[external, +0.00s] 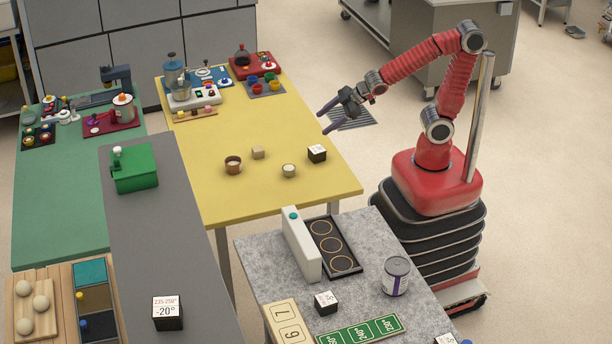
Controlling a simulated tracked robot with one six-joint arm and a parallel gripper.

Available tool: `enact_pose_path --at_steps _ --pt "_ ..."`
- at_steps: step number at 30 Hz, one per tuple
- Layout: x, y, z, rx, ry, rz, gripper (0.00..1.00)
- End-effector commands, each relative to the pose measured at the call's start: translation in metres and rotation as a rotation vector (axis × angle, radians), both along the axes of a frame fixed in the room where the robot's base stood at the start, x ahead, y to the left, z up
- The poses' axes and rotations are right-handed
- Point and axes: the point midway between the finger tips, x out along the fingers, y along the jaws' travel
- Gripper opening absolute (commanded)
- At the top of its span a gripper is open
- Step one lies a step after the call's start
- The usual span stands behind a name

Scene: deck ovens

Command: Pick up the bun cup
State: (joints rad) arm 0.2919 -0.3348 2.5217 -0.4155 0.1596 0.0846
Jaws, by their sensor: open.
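A small brown cup (233,165) with a pale, rounded filling stands upright on the yellow table (270,110). A smaller, paler round cup-like piece (289,171) stands to its right. I cannot tell for sure which of the two is the bun cup; the brown one looks most like it.
Toy machines, including a white one (194,97), fill the table's far end. The near part of the yellow table is clear. A grey table (265,255) stands in front.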

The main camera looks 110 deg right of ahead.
Motion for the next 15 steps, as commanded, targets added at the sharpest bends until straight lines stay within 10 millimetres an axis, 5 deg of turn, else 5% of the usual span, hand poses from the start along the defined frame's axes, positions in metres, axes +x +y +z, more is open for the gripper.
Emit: enact_pose_path --at_steps 6,15 --pt "0.026 -0.03 -0.031 -0.032 -0.06 0.057 0.63" --pt "0.045 -0.045 -0.075 0.005 -0.153 0.177 0.63"
